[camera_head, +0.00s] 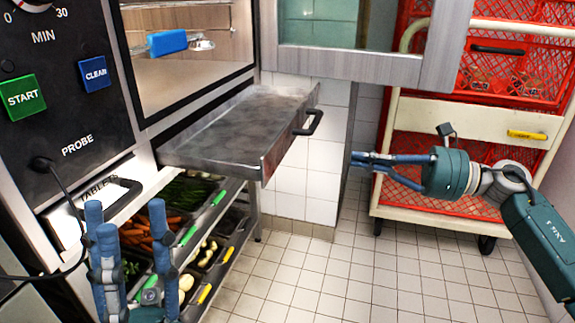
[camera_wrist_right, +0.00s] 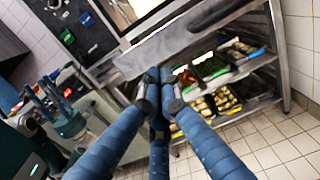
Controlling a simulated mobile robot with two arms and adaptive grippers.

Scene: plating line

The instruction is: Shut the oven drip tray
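The oven drip tray (camera_head: 225,125) is a grey metal tray pulled well out below the oven chamber, with a dark handle (camera_head: 309,122) on its front. It also shows in the wrist view (camera_wrist_right: 185,38), beyond the fingers. My right gripper (camera_head: 358,160) is to the right of the tray front, apart from the handle in the head view. Its blue fingers converge with the tips together in the wrist view (camera_wrist_right: 160,76), with nothing visible between them. My left gripper (camera_head: 126,208) is at the lower left, below the control panel, fingers spread, empty.
The oven door (camera_head: 420,70) stands open above and right of the tray. A rack of vegetable containers (camera_head: 190,235) is below. A cream trolley (camera_head: 420,112) with red crates (camera_head: 510,75) stands at the right. The tiled floor (camera_head: 320,275) between is clear.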

